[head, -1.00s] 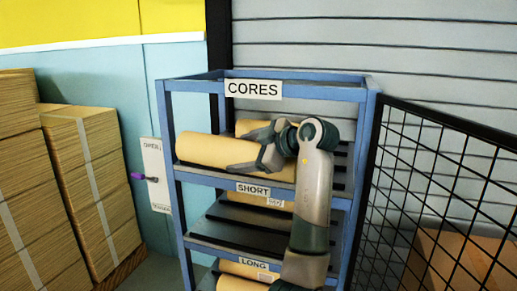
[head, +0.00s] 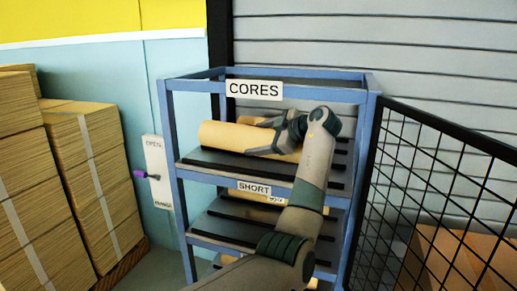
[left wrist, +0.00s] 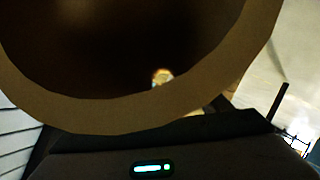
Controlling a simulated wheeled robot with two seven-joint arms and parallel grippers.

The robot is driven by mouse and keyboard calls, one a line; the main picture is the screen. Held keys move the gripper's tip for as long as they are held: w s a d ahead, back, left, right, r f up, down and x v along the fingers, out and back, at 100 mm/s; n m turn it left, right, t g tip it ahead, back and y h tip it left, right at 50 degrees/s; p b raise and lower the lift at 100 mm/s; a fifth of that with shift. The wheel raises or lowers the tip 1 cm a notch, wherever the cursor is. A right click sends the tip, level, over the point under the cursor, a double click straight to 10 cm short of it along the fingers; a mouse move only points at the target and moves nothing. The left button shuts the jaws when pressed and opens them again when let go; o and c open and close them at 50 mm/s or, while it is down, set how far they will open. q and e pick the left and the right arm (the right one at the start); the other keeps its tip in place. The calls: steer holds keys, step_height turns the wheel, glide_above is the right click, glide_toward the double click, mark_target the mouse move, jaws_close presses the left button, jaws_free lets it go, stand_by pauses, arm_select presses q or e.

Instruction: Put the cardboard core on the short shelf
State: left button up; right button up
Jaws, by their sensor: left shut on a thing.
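The tan cardboard core (head: 222,135) lies lengthwise in the upper bay of the blue rack, over the shelf whose front edge bears the SHORT label (head: 254,188). My left gripper (head: 256,138) is shut on it near its right part, reaching in from the front right. Whether the core touches the shelf (head: 215,158) is hard to tell. In the left wrist view the core's open end (left wrist: 130,113) fills the upper frame as a thick brown ring with a dark hollow. My right gripper is not in view.
Another tan core (head: 246,120) lies behind the held one. The rack's blue front post (head: 172,150) stands at left, under a CORES sign (head: 254,90). A black mesh fence (head: 440,190) closes the right side. Stacked cardboard (head: 95,180) stands at left.

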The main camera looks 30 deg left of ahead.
arm_select(q)
steer(key=shift+r, duration=0.1)
steer(key=shift+f, duration=0.5)
steer(key=shift+f+p, duration=0.55)
steer(key=shift+f, duration=0.7)
steer(key=o, duration=1.4)
steer(key=shift+s+f, duration=0.1)
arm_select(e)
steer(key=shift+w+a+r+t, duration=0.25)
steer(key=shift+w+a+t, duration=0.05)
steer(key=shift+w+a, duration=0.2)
arm_select(q)
steer(key=shift+d, duration=0.2)
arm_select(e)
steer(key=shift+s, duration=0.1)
arm_select(q)
steer(key=shift+d+r, duration=0.3)
steer(key=shift+d, duration=0.25)
steer(key=b+v, duration=0.1)
steer(key=v, duration=0.3)
steer(key=shift+s+d+r+b, duration=0.1)
steer(key=shift+d+b, duration=0.2)
steer(key=shift+d, duration=0.05)
steer(key=shift+s+d+r, duration=0.1)
steer(key=shift+d+r, duration=0.25)
steer(key=shift+d, duration=0.25)
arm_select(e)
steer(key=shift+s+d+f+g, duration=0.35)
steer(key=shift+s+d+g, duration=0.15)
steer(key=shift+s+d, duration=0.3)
